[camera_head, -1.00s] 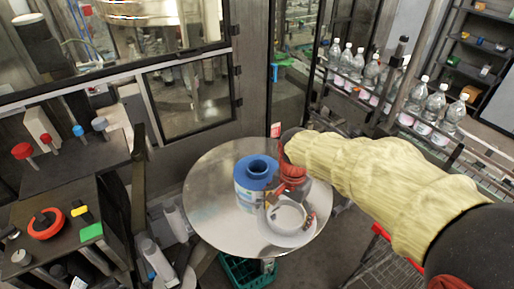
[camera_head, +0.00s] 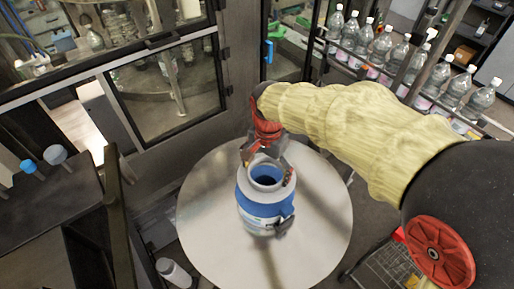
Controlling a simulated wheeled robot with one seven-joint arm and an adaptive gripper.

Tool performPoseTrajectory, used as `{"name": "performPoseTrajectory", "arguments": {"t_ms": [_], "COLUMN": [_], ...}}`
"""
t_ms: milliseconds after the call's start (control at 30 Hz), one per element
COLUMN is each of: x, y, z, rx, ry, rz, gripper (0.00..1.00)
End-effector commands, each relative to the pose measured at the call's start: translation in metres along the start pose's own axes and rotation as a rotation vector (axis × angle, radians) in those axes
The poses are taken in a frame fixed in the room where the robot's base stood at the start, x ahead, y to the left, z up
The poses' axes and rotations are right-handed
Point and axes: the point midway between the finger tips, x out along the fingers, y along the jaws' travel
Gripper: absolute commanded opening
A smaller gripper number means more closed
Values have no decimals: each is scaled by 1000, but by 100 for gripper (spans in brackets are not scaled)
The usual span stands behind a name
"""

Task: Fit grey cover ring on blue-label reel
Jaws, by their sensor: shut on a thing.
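The blue-label reel (camera_head: 258,209) stands upright on the round metal table. Its blue upper part and part of its printed white side show. The grey cover ring (camera_head: 250,184) is at the reel's top, around or just over its core, with a dark opening in the middle. I cannot tell whether it is fully seated or held slightly above. My gripper (camera_head: 267,160), with a red wrist part, reaches in from the right and is shut on the ring at its far side. The fingertips are partly hidden.
The round table (camera_head: 318,215) is otherwise bare. Several clear bottles (camera_head: 383,45) stand in a row behind a rail at the upper right. A glass-doored machine (camera_head: 165,90) is behind the table, and a dark cabinet (camera_head: 50,215) is at the left.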

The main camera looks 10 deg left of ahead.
Motion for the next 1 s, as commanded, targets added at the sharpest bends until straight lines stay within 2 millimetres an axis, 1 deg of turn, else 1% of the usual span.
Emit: {"name": "performPoseTrajectory", "arguments": {"t_ms": [267,700,833,1000], "x": [6,37,41,40], "y": [0,0,0,0], "z": [0,0,0,0], "rx": [-1,-1,-1,-1], "ry": [-1,-1,0,0], "rz": [1,0,0,0], "gripper": [60,60,60,60]}}
